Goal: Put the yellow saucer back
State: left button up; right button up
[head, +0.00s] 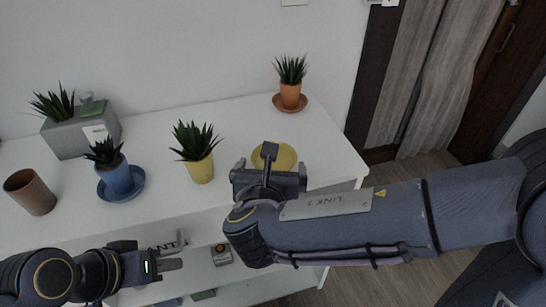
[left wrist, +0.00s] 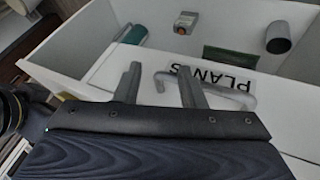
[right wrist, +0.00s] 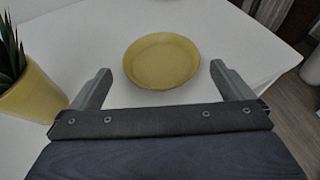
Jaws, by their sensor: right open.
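The yellow saucer (head: 283,153) lies on the white desk top near its right end. It looks empty and flat in the right wrist view (right wrist: 162,60). My right gripper (right wrist: 163,82) is open and empty on the near side of the saucer, its fingers spread to either side and apart from it. In the head view my right wrist covers the saucer's near part. My left gripper (left wrist: 158,82) has its fingers apart at the drawer handle (left wrist: 245,99), one leg of the handle showing between them; contact cannot be told.
A yellow potted plant (head: 200,168) stands left of the saucer. A terracotta pot (head: 290,95) on its saucer (head: 290,106) stands behind. A blue pot (head: 117,179), grey planter (head: 75,137) and brown cup (head: 33,196) are further left. The open drawer (left wrist: 225,35) holds several items.

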jog(key=d+p+v, duration=0.1)
jog(key=v, duration=0.6)
jog(key=s+d+f+m+g+h, duration=0.1)
jog(key=s+d+f+m+g, duration=0.15)
jog(key=d+m, duration=0.4)
jog(key=s+d+f+m+g, duration=0.1)
jog(key=d+f+m+g, duration=0.15)
jog(key=d+m, duration=0.35)
jog(key=s+d+f+m+g+h, duration=0.1)
jog(key=d+f+m+g, duration=0.15)
jog(key=d+m, duration=0.35)
jog(key=s+d+m+y, duration=0.3)
jog(key=s+m+y, duration=0.3)
jog(key=m, duration=1.2)
jog(key=shift+s+y, duration=0.4)
jog(key=shift+s, duration=0.35)
jog(key=shift+r+m, duration=0.15)
jog(key=shift+m, duration=0.1)
